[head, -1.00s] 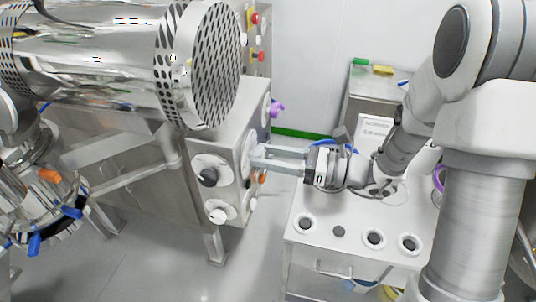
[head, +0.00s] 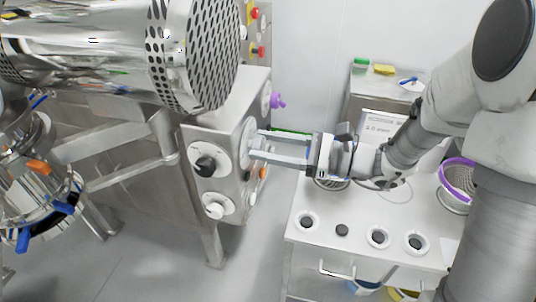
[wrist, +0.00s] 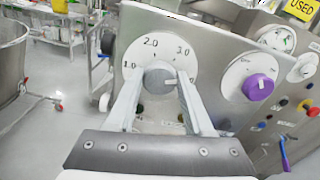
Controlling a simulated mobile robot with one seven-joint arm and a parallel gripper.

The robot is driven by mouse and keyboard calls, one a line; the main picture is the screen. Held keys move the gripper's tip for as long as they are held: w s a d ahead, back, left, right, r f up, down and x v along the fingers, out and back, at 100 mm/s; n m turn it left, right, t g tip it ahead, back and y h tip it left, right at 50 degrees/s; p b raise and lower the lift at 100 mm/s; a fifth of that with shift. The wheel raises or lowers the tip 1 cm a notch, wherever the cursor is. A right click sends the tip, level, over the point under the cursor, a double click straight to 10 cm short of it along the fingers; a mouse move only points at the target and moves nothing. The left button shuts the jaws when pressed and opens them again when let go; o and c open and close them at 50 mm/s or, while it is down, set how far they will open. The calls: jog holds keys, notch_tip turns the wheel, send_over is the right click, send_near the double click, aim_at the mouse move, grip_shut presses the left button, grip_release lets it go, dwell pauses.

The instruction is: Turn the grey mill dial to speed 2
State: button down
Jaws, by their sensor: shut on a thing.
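The grey mill dial (wrist: 158,79) sits on a round white scale plate marked 1.0, 2.0, 3.0 and a further number half hidden at the right. A pale pointer mark on the knob points right, towards that half-hidden number, past 3.0. My gripper (wrist: 159,84) is shut on the grey dial, one finger on each side. In the head view my gripper (head: 254,146) reaches the plate on the side face of the steel panel box, where its fingers largely hide the knob.
A purple dial (wrist: 258,87) is to the right on the same panel. A black dial (head: 206,164) and a white dial (head: 215,211) are on the adjoining face. A perforated drum (head: 200,55) overhangs the box. A white-topped bench (head: 340,262) stands below my arm.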

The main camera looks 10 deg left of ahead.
jog(key=n+b, duration=0.5)
jog(key=b, duration=0.2)
jog(key=shift+f+n, duration=0.4)
jog(key=n+b, duration=0.4)
jog(key=b, duration=0.2)
jog(key=shift+s+f+b, duration=0.1)
jog(key=shift+b, duration=0.3)
jog(key=n+b, duration=0.9)
jog(key=b, duration=0.5)
jog(key=shift+n+b, duration=0.4)
jog(key=shift+r+b, duration=0.2)
jog(key=shift+b, duration=0.15)
jog(key=shift+r+n, duration=0.1)
jog(key=shift+n, duration=0.3)
jog(key=shift+c, duration=1.4)
grip_release()
